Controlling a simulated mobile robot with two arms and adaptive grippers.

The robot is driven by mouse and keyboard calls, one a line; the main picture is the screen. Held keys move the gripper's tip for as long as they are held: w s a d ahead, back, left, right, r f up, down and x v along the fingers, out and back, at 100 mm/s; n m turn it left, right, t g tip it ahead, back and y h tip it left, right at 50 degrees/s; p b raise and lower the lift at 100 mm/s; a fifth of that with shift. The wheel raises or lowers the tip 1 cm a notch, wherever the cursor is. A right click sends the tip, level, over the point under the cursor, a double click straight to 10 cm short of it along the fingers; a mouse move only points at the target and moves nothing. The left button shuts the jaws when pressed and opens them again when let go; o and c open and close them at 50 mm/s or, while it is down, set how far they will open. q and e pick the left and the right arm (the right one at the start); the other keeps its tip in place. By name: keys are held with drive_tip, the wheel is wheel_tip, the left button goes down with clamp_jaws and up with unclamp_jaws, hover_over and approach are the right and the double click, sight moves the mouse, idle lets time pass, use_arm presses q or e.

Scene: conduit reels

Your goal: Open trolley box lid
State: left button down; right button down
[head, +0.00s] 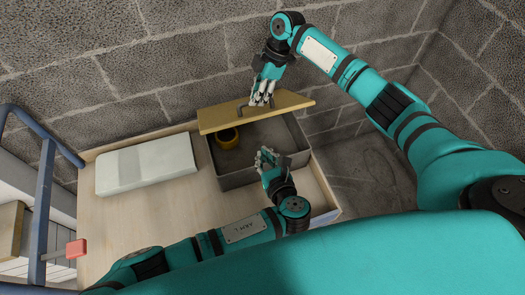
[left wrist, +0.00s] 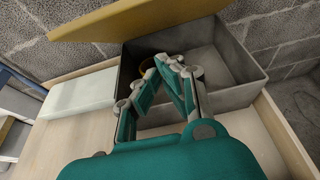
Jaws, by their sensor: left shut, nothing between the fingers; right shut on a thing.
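The trolley box (head: 237,180) is a grey open-topped box on the wooden trolley top. Its yellow wooden lid (head: 222,117) is raised and tilted along the back side, and the inside shows. My right gripper (head: 262,98) is shut on the lid's dark handle (head: 241,112). My left gripper (head: 267,157) is shut and empty at the front wall of the box. In the left wrist view the box (left wrist: 244,97) lies beyond my left fingers (left wrist: 170,62), and the lid (left wrist: 130,27) shows at the top.
A yellow ring-shaped roll (head: 228,138) lies inside the box. A white block-like package (head: 145,165) lies left of the box on the trolley top (head: 122,215). A blue rail frame (head: 45,190) with a red piece (head: 76,248) stands at the left. A grey block wall is behind.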

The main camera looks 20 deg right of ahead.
drive_tip(key=shift+w+d+f, duration=0.1)
drive_tip(key=shift+d+f, duration=0.05)
use_arm(q)
drive_tip(key=w, duration=0.9)
drive_tip(key=shift+w+r, duration=0.15)
drive_tip(key=shift+w, duration=0.05)
